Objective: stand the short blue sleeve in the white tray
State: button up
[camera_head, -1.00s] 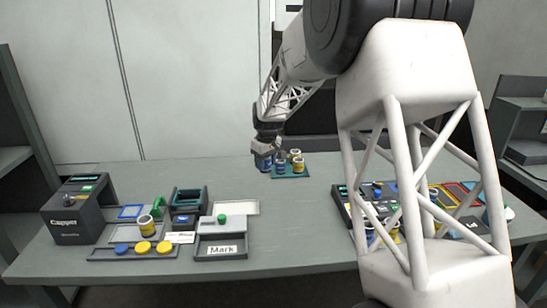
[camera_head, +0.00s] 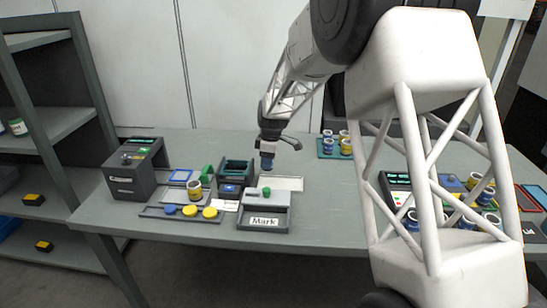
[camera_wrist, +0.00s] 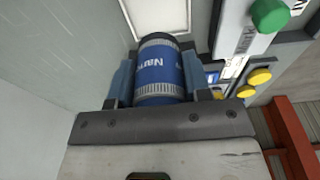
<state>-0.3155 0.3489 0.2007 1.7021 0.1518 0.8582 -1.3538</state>
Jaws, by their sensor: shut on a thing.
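The blue sleeve (camera_head: 267,164) has a white-lettered label and pale bands, clear in the wrist view (camera_wrist: 158,72). My gripper (camera_head: 267,156) is shut on it, with one finger on each side of it in the wrist view. The sleeve hangs below the gripper in the head view, apparently above the bench. The white tray (camera_head: 288,184) is a flat, empty rectangle on the bench, just below and right of the sleeve in the head view. Part of the tray shows beyond the sleeve's far end in the wrist view (camera_wrist: 160,14). The exact height of the sleeve above it is unclear.
A grey marking station (camera_head: 264,212) with a green knob stands in front of the tray. A teal mat (camera_head: 326,154) with several sleeves lies behind right.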

jog(key=shift+f, duration=0.2)
dwell(0.4)
jog(key=shift+f, duration=2.9)
jog(key=shift+f, duration=0.25)
jog(key=o, duration=1.5)
jog(key=shift+c, duration=0.2)
jog(key=shift+r, duration=0.1)
jog(key=shift+r, duration=4.35)
jog(key=shift+r, duration=0.1)
